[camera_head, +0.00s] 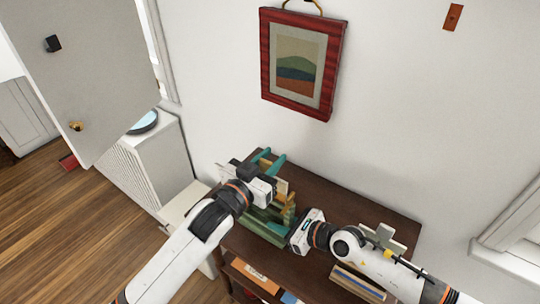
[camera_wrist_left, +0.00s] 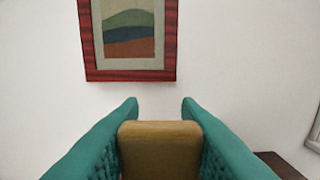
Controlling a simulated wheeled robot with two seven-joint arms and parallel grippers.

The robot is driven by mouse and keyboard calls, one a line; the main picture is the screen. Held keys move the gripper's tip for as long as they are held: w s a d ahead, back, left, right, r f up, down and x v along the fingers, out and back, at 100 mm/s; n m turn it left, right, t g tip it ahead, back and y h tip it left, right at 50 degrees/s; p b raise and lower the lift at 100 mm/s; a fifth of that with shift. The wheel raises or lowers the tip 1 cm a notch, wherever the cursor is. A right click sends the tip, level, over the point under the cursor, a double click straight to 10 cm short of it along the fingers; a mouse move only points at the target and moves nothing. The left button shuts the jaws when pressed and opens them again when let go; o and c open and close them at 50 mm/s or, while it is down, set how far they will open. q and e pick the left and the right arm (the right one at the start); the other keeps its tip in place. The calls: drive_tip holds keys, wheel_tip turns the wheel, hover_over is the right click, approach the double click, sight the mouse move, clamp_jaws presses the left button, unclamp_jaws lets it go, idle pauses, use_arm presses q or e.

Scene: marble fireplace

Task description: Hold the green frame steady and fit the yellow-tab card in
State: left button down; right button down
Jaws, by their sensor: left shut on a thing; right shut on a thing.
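The green frame (camera_head: 262,227) stands on the dark wooden table, partly hidden by my left gripper. My right gripper (camera_head: 289,222) is shut on its right side; the fingertips are hard to make out. My left gripper (camera_head: 269,159) is above the frame, its teal fingers pointing toward the wall. In the left wrist view, the teal fingers (camera_wrist_left: 160,104) are shut on a brownish-yellow tab (camera_wrist_left: 160,150). A pale panel, seemingly the card (camera_head: 279,184), shows behind my left gripper. Whether it is inside the frame or above it I cannot tell.
The dark table (camera_head: 350,191) has bare room toward the back right. A grey cross-shaped piece (camera_head: 383,237) lies behind my right arm. A red-framed picture (camera_head: 303,62) hangs on the wall. A white cabinet (camera_head: 153,160) stands at the left.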

use_arm(q)
wheel_tip(320, 180, down, 7)
drive_tip(key=shift+r, duration=0.2)
idle(1.2)
idle(0.4)
drive_tip(key=c, duration=0.5)
unclamp_jaws()
drive_tip(key=shift+r, duration=3)
use_arm(e)
drive_tip(key=c, duration=1.1)
unclamp_jaws()
